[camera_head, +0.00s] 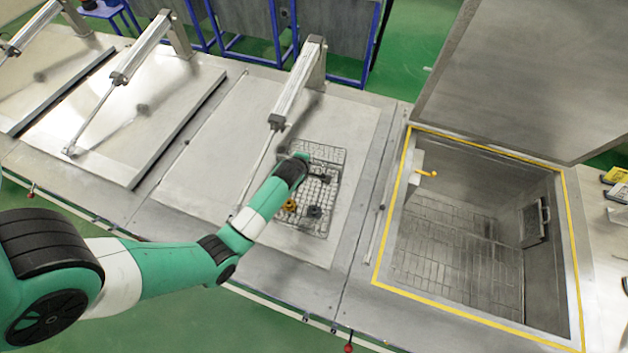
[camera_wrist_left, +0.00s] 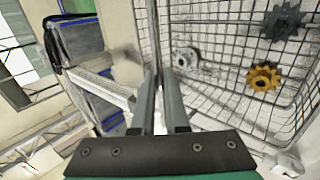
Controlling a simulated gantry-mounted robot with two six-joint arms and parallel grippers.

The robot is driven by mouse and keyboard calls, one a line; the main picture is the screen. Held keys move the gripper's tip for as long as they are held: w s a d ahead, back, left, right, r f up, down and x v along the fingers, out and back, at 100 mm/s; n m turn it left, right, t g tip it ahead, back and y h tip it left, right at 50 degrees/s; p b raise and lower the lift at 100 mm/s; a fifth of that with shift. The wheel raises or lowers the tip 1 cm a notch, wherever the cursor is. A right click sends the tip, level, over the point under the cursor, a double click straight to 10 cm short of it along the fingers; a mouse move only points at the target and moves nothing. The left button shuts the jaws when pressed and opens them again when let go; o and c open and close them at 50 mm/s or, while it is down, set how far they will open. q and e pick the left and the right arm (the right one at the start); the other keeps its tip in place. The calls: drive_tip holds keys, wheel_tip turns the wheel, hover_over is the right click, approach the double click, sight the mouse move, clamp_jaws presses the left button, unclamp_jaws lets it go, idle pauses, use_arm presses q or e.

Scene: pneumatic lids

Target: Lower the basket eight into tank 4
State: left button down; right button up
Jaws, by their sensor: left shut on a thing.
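A wire mesh basket (camera_head: 328,156) is over the closed lid of the middle tank in the head view; I cannot tell if it touches the lid. It holds an orange gear (camera_head: 290,206), a dark gear (camera_head: 314,211) and a grey flanged part (camera_wrist_left: 185,58). My left gripper (camera_wrist_left: 158,88) is shut on the basket's wire side in the wrist view; in the head view my arm hides part of the basket. An open tank (camera_head: 578,270) with a yellow edge lies to the right; no number is readable on it. My right gripper is not in view.
The open tank's raised lid (camera_head: 520,80) stands behind it. An orange-tipped fitting (camera_head: 427,173) is at its left inner wall. Closed lids with pneumatic cylinders (camera_head: 300,80) stand in a row to the left. Small items (camera_head: 616,190) lie at the right edge.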

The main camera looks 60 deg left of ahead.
use_arm(q)
drive_tip(key=shift+r, duration=0.2)
drive_tip(key=shift+r+p, duration=0.75)
drive_tip(key=shift+p, duration=0.1)
drive_tip(key=shift+r, duration=0.75)
idle(0.4)
